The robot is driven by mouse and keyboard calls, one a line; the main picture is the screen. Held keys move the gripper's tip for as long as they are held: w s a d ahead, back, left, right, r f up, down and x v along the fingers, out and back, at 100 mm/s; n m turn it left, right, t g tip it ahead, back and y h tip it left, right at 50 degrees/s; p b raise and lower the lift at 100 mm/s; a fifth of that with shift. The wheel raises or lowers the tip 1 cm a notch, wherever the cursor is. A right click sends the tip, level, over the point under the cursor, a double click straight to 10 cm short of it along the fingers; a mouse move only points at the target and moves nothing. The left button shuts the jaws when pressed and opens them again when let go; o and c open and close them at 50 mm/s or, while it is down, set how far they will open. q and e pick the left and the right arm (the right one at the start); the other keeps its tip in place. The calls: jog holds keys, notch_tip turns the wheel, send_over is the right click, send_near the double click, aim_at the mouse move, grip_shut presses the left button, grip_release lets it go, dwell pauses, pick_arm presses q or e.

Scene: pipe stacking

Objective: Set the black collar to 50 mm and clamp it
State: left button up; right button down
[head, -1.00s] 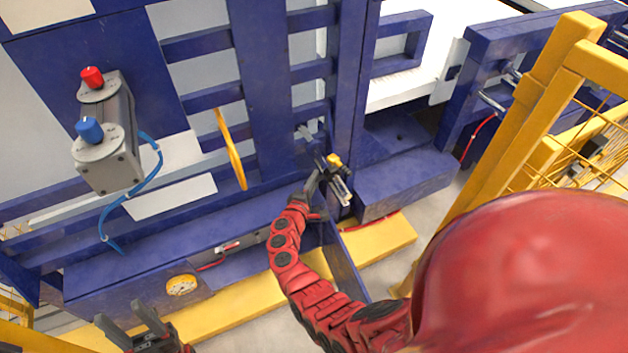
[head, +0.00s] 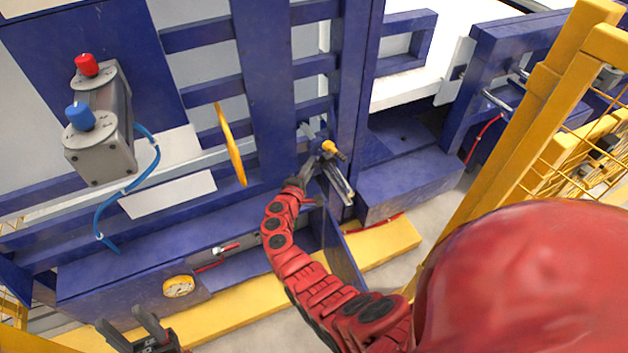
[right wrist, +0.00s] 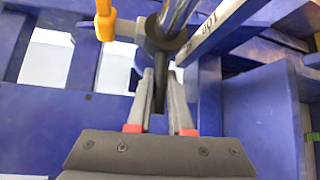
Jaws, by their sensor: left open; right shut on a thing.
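The black collar (right wrist: 158,40) sits around a silver rod (right wrist: 178,12) in the right wrist view. A dark stem runs down from it between my right gripper's fingers. My right gripper (right wrist: 161,76) is shut on that stem, just below the ring. An orange clamp handle (right wrist: 104,20) stands out left of the collar; it also shows in the head view (head: 334,150). A pale scale bar (right wrist: 222,25) runs beside the rod, with a marking that looks like 100. The collar's exact reading cannot be told. My left gripper (head: 140,331) is open and empty, low at the left.
The blue frame (head: 262,80) surrounds the rod closely. A yellow fence (head: 530,110) stands at the right. A grey unit with red and blue knobs (head: 100,130) and a blue hose is at the left.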

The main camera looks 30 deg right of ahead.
jog(key=shift+f, duration=0.1)
jog(key=c, duration=0.8)
grip_release()
jog(key=shift+c, duration=0.2)
jog(key=v, duration=1.7)
jog(key=shift+s+a+p, duration=0.15)
jog(key=shift+a+p, duration=0.05)
jog(key=shift+p, duration=0.1)
jog(key=shift+d, duration=0.1)
